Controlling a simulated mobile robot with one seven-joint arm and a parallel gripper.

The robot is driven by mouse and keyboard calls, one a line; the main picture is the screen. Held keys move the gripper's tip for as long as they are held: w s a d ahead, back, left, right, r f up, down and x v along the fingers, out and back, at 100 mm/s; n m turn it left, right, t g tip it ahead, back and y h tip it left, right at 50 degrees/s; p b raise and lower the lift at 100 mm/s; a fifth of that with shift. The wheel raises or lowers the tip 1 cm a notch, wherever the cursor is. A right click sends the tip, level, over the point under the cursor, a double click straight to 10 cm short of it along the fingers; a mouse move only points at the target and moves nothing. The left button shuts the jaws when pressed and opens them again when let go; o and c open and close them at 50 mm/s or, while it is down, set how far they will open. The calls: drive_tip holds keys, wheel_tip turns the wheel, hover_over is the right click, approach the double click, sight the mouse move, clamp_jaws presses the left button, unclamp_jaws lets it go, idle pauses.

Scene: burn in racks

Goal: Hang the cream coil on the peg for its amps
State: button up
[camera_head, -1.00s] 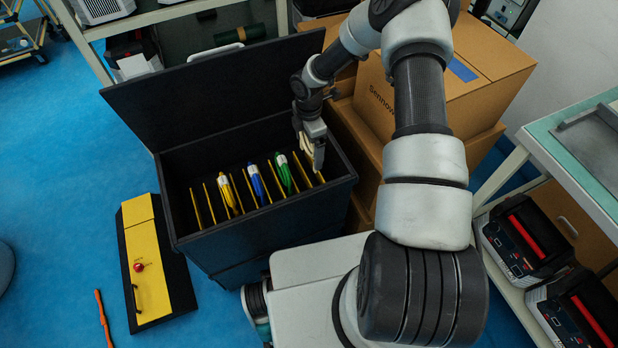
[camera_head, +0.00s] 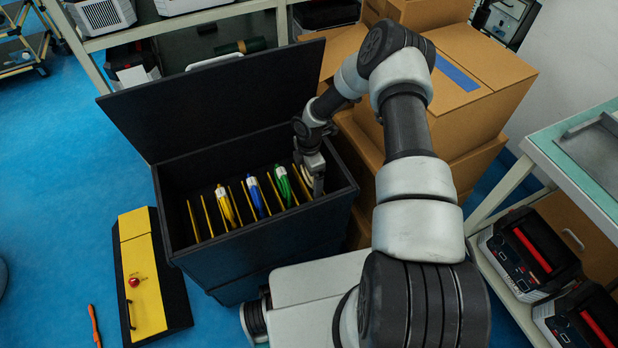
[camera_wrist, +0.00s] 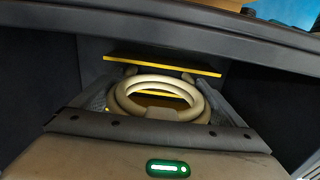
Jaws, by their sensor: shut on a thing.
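The cream coil (camera_wrist: 125,92) is a round loop of thick cable, seen between my gripper's fingers in the wrist view. My gripper (camera_head: 312,190) is shut on it inside the right end of the open black bin (camera_head: 262,236). In the head view only a sliver of the coil (camera_head: 303,174) shows beside the gripper. Yellow dividers (camera_head: 206,216) stand in a row in the bin. A yellow coil (camera_head: 227,207), a blue coil (camera_head: 256,197) and a green coil (camera_head: 284,186) sit between them. No peg or amp marking can be made out.
The bin's lid (camera_head: 215,100) stands open at the back. Cardboard boxes (camera_head: 470,110) are stacked close to the right of the bin. A yellow and black panel (camera_head: 145,270) lies on the blue floor to the left. A shelf with devices (camera_head: 525,255) stands at the right.

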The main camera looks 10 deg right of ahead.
drive_tip(key=shift+f, duration=0.15)
drive_tip(key=o, duration=0.9)
drive_tip(key=shift+c, duration=0.2)
drive_tip(key=shift+o, duration=0.4)
